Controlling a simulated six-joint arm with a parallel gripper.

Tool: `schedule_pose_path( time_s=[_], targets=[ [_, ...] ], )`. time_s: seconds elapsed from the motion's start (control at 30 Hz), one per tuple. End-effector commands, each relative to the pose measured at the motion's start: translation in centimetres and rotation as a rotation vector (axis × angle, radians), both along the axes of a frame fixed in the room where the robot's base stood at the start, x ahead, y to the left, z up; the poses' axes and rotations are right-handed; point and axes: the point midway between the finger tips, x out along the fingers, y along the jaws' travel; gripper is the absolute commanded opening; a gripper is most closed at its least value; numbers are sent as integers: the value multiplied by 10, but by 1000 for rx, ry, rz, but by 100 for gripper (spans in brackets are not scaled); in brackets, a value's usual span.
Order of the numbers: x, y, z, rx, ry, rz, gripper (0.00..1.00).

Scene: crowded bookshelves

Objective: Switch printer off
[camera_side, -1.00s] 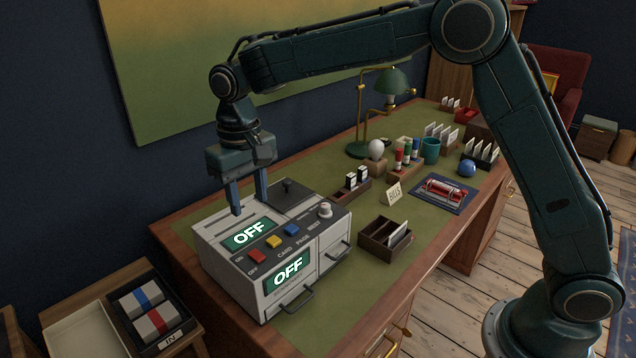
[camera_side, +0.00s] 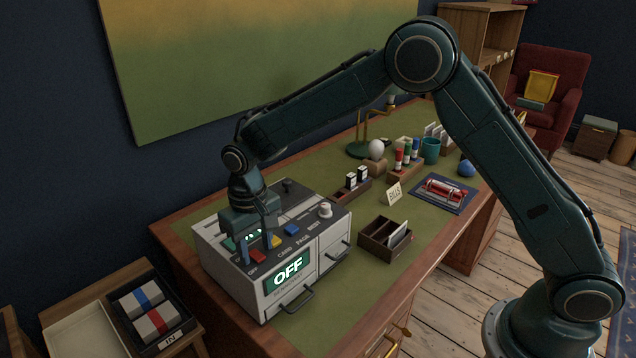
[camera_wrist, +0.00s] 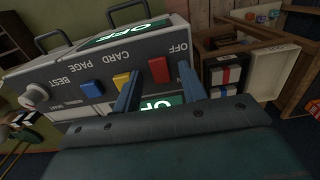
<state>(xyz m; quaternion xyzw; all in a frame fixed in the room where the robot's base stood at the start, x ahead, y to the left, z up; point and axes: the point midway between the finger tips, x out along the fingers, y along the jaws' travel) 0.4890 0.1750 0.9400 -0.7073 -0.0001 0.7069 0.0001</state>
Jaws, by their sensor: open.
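The white and grey printer (camera_side: 313,248) stands on the near left end of the desk. Its front display (camera_side: 288,271) reads OFF in white on green. On its top edge are a red button (camera_side: 258,256) beside the label OFF, a yellow button (camera_side: 277,241) and a blue button (camera_side: 291,230). My gripper (camera_side: 259,249) is open, pointing down low over the button panel, and partly hides the top display. In the wrist view its fingertips (camera_wrist: 159,75) lie either side of the red button (camera_wrist: 158,69), one near the yellow button (camera_wrist: 121,80). I cannot tell whether they touch the panel.
A pale knob (camera_side: 325,210) stands on the printer's panel to the right of the buttons. A brown card box (camera_side: 374,235) is to the right of the printer. A side table at the lower left holds a tray (camera_side: 83,331) and an IN box (camera_side: 167,343).

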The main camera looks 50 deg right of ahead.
Motion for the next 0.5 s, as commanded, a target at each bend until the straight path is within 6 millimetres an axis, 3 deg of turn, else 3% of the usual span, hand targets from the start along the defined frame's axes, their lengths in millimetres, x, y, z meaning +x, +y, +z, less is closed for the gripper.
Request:
schedule_pose_path(
  time_s=[0.33, 0.5],
  targets=[
    [0, 0, -3, 0, 1, 0, 40],
    [0, 0, -3, 0, 1, 0, 6]
  ],
)
